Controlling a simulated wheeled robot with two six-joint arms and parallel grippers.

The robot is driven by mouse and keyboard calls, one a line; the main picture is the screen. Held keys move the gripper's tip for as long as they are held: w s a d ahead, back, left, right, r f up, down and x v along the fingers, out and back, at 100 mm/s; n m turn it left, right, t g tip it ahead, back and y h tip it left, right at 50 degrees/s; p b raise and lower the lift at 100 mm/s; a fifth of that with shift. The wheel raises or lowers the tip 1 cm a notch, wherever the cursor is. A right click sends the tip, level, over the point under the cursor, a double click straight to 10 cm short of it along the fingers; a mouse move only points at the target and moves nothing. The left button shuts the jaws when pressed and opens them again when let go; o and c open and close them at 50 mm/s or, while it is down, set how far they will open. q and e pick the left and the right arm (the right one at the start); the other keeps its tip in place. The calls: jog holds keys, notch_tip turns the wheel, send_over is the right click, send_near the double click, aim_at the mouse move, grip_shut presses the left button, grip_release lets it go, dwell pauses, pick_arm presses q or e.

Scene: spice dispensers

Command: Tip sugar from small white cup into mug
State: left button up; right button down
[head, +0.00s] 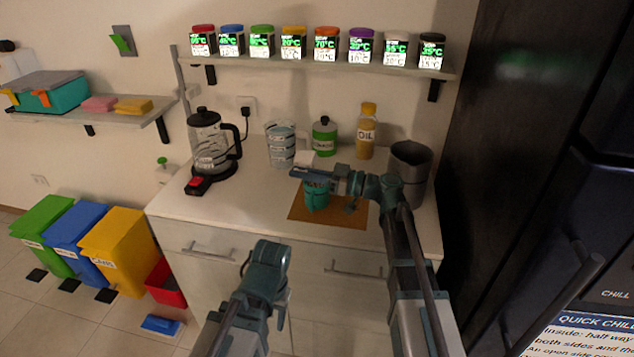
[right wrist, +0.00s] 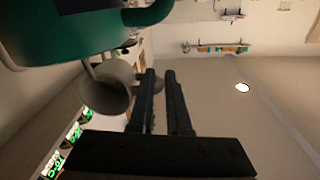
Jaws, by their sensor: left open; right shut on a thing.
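The teal mug (head: 316,197) stands upright on a brown mat (head: 298,211) on the counter. It also fills the upper left of the right wrist view (right wrist: 75,35). My right gripper (head: 298,173) is above the mug, shut on the small white cup (right wrist: 106,86). In the right wrist view the cup sits close beside the mug's rim, tilted with its round mouth showing. In the head view a pale patch (head: 304,158) behind the gripper may be the cup. Sugar cannot be made out. My left gripper (head: 262,256) is open and empty, low in front of the counter.
A shelf of spice dispensers (head: 325,45) hangs above. Coloured bins (head: 120,250) stand at left.

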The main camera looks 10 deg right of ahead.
jog(key=shift+s+d+r+t+y+b, duration=0.2)
jog(key=shift+y+b, duration=0.4)
jog(key=shift+b, duration=0.55)
jog(key=shift+w+d+f+t+y+b, duration=0.1)
jog(key=shift+t+y+b, duration=0.2)
jog(key=shift+y+b, duration=0.55)
jog(key=shift+s+d+r+t+y+b, duration=0.1)
jog(key=shift+d+r+t+y+b, duration=0.1)
jog(key=shift+r+y+b, duration=0.3)
jog(key=shift+s+d+r+t+y+b, duration=0.1)
jog(key=shift+r+t+y+b, duration=0.15)
jog(key=shift+r+b, duration=0.4)
dwell(0.6)
